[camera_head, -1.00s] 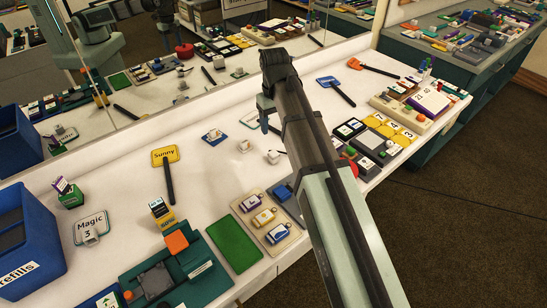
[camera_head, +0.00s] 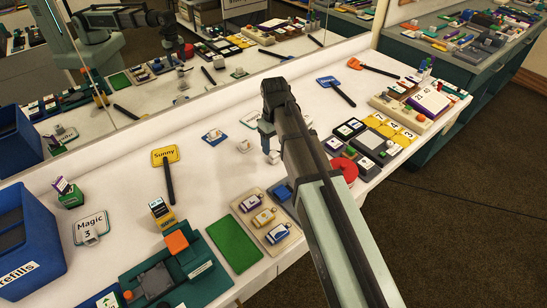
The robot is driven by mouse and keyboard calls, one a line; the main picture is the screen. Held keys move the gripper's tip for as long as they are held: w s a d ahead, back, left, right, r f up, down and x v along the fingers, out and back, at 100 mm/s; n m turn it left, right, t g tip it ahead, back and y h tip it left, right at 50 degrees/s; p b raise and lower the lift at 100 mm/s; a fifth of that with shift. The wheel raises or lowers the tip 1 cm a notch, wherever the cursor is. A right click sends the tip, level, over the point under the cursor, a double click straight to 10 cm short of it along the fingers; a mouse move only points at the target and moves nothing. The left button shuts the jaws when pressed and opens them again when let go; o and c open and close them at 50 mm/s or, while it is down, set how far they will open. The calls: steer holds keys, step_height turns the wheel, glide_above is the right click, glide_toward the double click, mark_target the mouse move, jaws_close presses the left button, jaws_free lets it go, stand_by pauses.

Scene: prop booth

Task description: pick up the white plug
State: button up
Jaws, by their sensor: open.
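Several small white pieces stand on the white table; at this size I cannot tell for sure which is the white plug. One white piece (camera_head: 274,157) sits right below my gripper (camera_head: 267,145), which partly hides it. Another white piece (camera_head: 244,146) stands just left of my gripper, apart from it. A third white piece (camera_head: 214,134) rests on a blue-edged card further left. My gripper points down, open, with its fingers just above or beside the nearest white piece; contact cannot be made out.
A yellow "Sunny" paddle (camera_head: 166,157), a green mat (camera_head: 233,244) and a beige tray (camera_head: 283,244) of tags lie left and in front. A red round object (camera_head: 345,168) is beside my arm. A blue paddle (camera_head: 328,81) lies behind. A mirror runs along the back.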

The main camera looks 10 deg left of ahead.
mark_target(274, 153)
steer(key=shift+a+f, duration=0.1)
steer(key=shift+f, duration=2.6)
steer(key=c, duration=1)
